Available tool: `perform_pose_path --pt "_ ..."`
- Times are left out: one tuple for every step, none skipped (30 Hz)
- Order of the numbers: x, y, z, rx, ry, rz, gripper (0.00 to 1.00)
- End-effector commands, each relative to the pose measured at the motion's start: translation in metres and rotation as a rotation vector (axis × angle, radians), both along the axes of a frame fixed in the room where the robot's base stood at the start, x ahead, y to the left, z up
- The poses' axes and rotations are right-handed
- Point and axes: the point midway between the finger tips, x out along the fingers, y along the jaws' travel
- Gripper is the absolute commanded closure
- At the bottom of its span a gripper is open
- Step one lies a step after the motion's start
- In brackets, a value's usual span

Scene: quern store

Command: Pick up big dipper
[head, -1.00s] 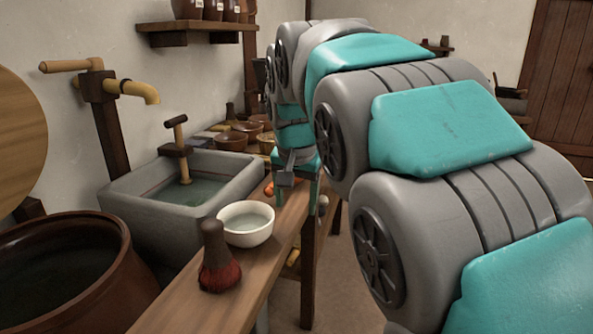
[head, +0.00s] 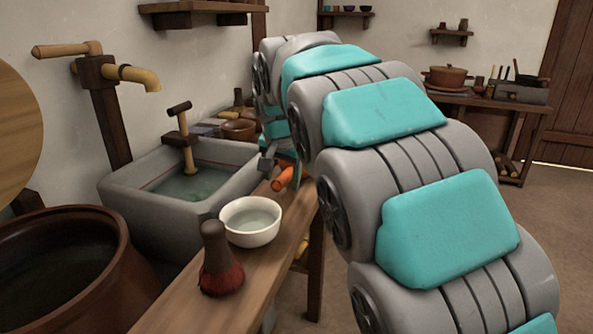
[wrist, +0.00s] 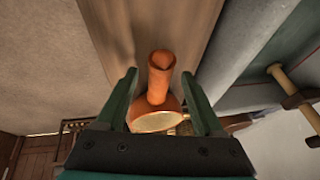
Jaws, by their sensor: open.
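The big dipper looks like an orange-brown ladle with a thick round handle and a cup. In the wrist view its handle (wrist: 160,75) points up the picture, and its cup (wrist: 156,121) lies between the finger bases. In the head view its orange handle (head: 285,179) shows on the wooden bench, and my arm hides the rest. My gripper (wrist: 162,80) is open, with one green finger on each side of the dipper. I see gaps between the fingers and the handle.
A white bowl of water (head: 251,222) and a dark brush with red bristles (head: 220,260) stand on the narrow bench (head: 180,312). A stone sink (head: 130,205) with a wooden tap lies left. A brown pot (head: 105,290) is nearer. Open floor lies right.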

Motion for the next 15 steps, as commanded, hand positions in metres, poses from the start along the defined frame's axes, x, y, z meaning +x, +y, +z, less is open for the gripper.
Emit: perform_pose_path --pt "0.003 0.0002 -0.0063 0.0 0.002 0.0 0.31" --pt "0.0043 0.0003 -0.0092 0.0 0.002 0.0 0.31" --pt "0.0055 0.0002 -0.0122 0.0 0.002 0.0 0.31" --pt "0.0061 0.0003 -0.0137 0.0 0.002 0.0 0.31" --pt "0.0065 0.0002 -0.0145 0.0 0.002 0.0 0.31" --pt "0.0068 0.0003 -0.0148 0.0 0.001 0.0 0.31" --pt "0.0068 0.0002 -0.0147 0.0 0.001 0.0 0.31" --pt "0.0068 0.0002 -0.0145 0.0 0.0 0.0 0.31" --pt "0.0068 0.0002 -0.0144 0.0 0.0 0.0 0.31" --pt "0.0068 0.0002 -0.0144 0.0 0.0 0.0 0.31" --pt "0.0068 0.0002 -0.0144 0.0 0.0 0.0 0.33" --pt "0.0068 0.0001 -0.0144 0.0 0.0 0.0 0.38" --pt "0.0068 0.0 -0.0143 0.0 0.0 0.0 0.41" --pt "0.0068 0.0 -0.0143 0.0 0.0 0.0 0.44" --pt "0.0068 0.0 -0.0143 0.0 0.0 0.0 0.49"
